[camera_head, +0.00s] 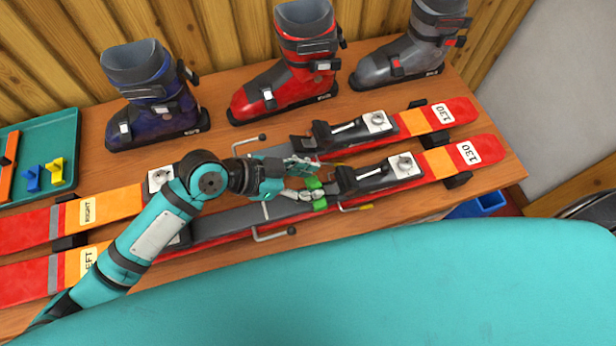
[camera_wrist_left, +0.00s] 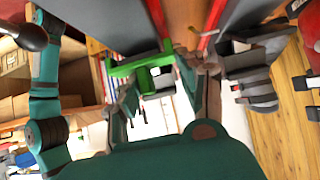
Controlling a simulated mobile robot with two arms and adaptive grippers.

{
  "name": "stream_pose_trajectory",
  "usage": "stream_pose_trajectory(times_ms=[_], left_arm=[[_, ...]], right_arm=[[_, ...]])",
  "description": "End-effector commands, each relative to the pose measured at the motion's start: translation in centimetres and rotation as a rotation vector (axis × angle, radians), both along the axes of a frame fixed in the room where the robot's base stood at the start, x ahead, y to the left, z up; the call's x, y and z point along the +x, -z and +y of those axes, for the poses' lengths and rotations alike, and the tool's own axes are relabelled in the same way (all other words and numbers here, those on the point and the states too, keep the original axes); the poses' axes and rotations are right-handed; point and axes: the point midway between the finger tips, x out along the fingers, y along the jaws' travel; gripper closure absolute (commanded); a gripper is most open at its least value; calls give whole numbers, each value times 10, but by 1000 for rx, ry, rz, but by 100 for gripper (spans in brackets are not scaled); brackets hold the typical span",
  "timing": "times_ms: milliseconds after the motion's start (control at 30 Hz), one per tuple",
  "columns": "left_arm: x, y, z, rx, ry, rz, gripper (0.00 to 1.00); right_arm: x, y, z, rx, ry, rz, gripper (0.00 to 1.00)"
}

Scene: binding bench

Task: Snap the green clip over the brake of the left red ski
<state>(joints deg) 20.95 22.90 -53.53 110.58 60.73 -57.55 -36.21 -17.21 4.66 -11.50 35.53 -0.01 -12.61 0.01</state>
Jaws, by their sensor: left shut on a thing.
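The left red ski (camera_head: 225,229) lies nearer me on the bench, its "LEFT" label partly behind my arm. My left gripper (camera_head: 305,193) is shut on the green clip (camera_head: 320,204), at the middle of this ski just left of the toe binding. The clip also shows between the fingers in the left wrist view (camera_wrist_left: 143,68), close to the ski. I cannot tell whether it is seated over the brake. My right gripper is not in view.
The right red ski (camera_head: 120,202) lies parallel behind. Blue (camera_head: 150,95), red (camera_head: 285,85) and grey (camera_head: 405,60) boots stand at the back. A teal tray (camera_head: 62,130) with orange, blue and yellow pieces is at left. A blue bin (camera_head: 480,205) is below the bench's right end.

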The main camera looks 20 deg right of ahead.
Motion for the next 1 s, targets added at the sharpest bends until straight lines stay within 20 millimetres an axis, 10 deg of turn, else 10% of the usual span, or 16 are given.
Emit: stream_pose_trajectory(times_ms=[933,967,1000], left_arm=[[0,17,0,0,-1,1,96],[0,17,0,0,0,1,59],[0,17,0,0,0,1,53]], right_arm=[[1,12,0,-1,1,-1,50],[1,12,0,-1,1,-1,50],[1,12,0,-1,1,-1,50]])
